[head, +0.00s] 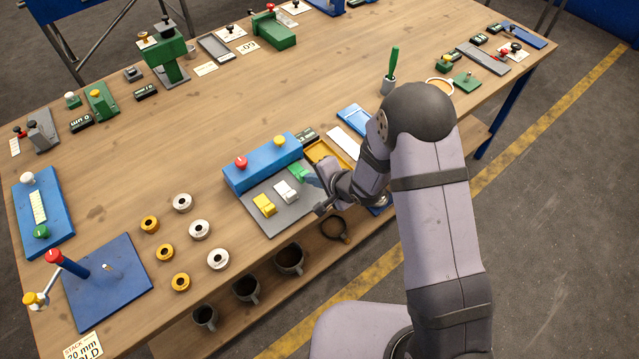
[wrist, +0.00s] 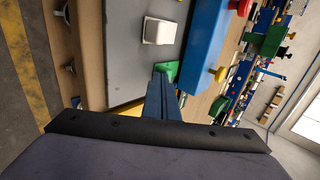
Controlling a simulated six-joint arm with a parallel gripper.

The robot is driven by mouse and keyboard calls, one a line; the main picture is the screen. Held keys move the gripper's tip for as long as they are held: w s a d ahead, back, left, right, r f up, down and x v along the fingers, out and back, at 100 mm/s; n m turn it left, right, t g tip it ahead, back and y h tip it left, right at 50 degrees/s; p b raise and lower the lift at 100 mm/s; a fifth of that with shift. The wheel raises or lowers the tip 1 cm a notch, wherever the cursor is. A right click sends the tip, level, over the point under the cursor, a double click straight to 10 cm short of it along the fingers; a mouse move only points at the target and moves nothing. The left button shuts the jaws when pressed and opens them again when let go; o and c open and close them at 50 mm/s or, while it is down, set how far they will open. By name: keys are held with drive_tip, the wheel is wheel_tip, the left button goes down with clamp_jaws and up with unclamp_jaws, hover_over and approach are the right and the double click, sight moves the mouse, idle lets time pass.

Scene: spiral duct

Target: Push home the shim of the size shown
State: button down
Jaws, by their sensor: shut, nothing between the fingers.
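Three shims stand in a row on a grey plate (head: 283,217) in front of a blue block (head: 262,164): a yellow shim (head: 264,205), a white shim (head: 286,190) and a green shim (head: 298,172). My gripper (head: 313,181) is shut and empty, its blue fingers right at the near end of the green shim. In the wrist view the shut fingertips (wrist: 160,82) meet or nearly meet the green shim (wrist: 168,70); contact is unclear. The white shim (wrist: 158,30) shows farther up. The blue block carries a red knob (head: 241,161) and a yellow knob (head: 280,140).
A dark display (head: 307,135), too small to read, lies beside the block. A yellow tray (head: 322,150) is close behind my gripper. White and yellow rings (head: 199,229) stand left of the plate. The table edge runs just in front.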

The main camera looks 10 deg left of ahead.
drive_tip(key=shift+w+a+r, duration=0.1)
drive_tip(key=shift+w+a, duration=0.5)
drive_tip(key=shift+s+d+p, duration=0.35)
drive_tip(key=shift+s+d, duration=0.1)
drive_tip(key=shift+d, duration=0.05)
drive_tip(key=shift+s+d+p, duration=0.35)
drive_tip(key=shift+s+d, duration=0.75)
drive_tip(key=b+v, duration=0.1)
drive_tip(key=v, duration=0.8)
drive_tip(key=shift+s+d+r+b, duration=0.2)
drive_tip(key=shift+s+b, duration=0.05)
drive_tip(key=shift+b, duration=0.1)
